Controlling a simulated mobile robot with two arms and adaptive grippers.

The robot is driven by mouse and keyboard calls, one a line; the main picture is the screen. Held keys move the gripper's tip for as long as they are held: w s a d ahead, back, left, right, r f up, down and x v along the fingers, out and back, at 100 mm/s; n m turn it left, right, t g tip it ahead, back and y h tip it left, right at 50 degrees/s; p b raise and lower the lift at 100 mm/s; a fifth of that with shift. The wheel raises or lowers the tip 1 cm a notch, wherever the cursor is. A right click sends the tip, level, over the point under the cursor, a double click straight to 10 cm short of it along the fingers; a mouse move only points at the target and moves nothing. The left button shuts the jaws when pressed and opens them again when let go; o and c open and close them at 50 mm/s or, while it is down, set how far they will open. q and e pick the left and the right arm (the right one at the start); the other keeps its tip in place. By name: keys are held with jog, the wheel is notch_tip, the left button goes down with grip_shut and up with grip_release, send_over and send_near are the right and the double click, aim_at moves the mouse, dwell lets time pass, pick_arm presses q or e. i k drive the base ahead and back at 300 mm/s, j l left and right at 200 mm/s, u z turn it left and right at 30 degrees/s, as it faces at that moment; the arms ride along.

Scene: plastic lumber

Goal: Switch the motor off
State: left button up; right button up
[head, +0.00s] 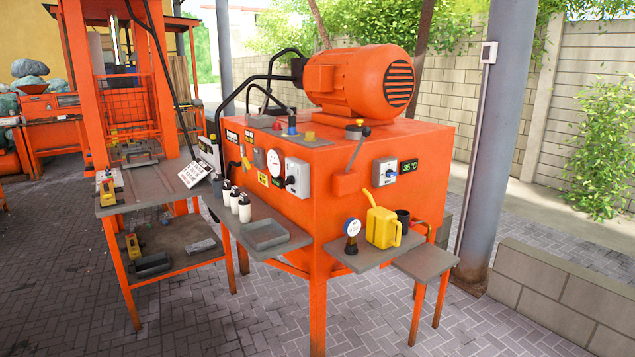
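The orange motor (358,82) with a black slotted end sits on top of a large orange cabinet (375,150). On the cabinet's right face is a grey switch box with a blue knob (391,174), beside a green display (409,167) reading about 35 °C. On the left face is another grey switch box with a black knob (292,180). A blue-topped control (292,129) and a yellow button (309,136) stand on top. I cannot tell which control belongs to the motor or how the knobs are set. Neither of my grippers is in view.
A shelf in front holds a yellow can (383,227), a round gauge (352,232) and a dark mug (403,217). A left shelf holds white bottles (235,203) and a grey tray (265,236). A pillar (496,130) stands right. The paved foreground is clear.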

aim_at(290, 180)
jog(key=i+j+z, duration=0.35)
jog(key=j+z, duration=0.15)
jog(key=j, duration=0.15)
jog(key=i+j+z, duration=0.1)
jog(key=j+z, duration=0.2)
jog(key=j, duration=0.1)
